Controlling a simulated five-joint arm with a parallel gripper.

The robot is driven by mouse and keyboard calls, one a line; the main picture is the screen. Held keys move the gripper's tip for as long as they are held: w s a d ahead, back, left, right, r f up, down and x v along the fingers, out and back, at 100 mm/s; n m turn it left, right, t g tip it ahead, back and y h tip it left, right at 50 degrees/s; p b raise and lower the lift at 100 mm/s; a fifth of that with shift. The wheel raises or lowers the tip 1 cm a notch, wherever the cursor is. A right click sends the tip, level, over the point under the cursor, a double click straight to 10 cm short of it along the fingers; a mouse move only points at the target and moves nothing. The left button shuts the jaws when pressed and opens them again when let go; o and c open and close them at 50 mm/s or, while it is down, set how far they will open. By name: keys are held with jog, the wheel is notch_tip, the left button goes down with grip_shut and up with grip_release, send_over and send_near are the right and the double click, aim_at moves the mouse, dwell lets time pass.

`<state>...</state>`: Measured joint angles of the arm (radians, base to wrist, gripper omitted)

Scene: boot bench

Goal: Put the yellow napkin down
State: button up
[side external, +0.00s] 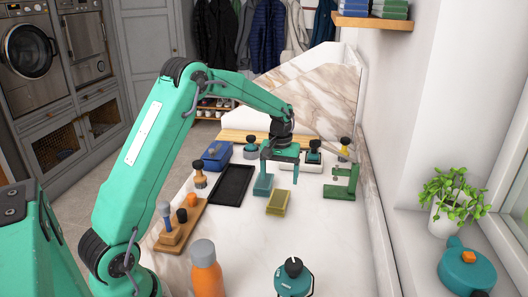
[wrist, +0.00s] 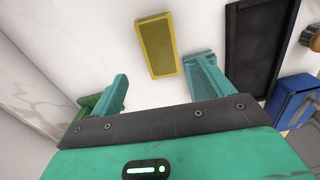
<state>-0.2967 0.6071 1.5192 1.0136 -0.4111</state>
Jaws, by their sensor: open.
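The yellow napkin (side external: 277,203), a small flat-sided oblong with a darker yellow top, lies on the pale marble bench. In the wrist view the yellow napkin (wrist: 158,45) shows whole, just beyond the fingertips and between their lines. My gripper (side external: 279,178) is open, fingers pointing down, on the far side of the napkin in the side view. In the wrist view my gripper (wrist: 161,67) has nothing between its fingers. It is apart from the napkin; its exact height is hard to tell.
A teal block (side external: 263,186) stands close to one finger. A black tray (side external: 231,185) and wooden rack (side external: 183,228) lie left, a green stand (side external: 342,184) right.

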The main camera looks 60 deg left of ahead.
aim_at(279, 198)
jog(key=shift+f, duration=0.25)
jog(key=shift+f, duration=1.2)
jog(key=shift+f, duration=0.1)
jog(key=shift+f, duration=2.45)
jog(key=shift+c, duration=0.4)
jog(key=c, duration=1.1)
jog(key=shift+o, duration=0.2)
jog(key=shift+r, duration=0.1)
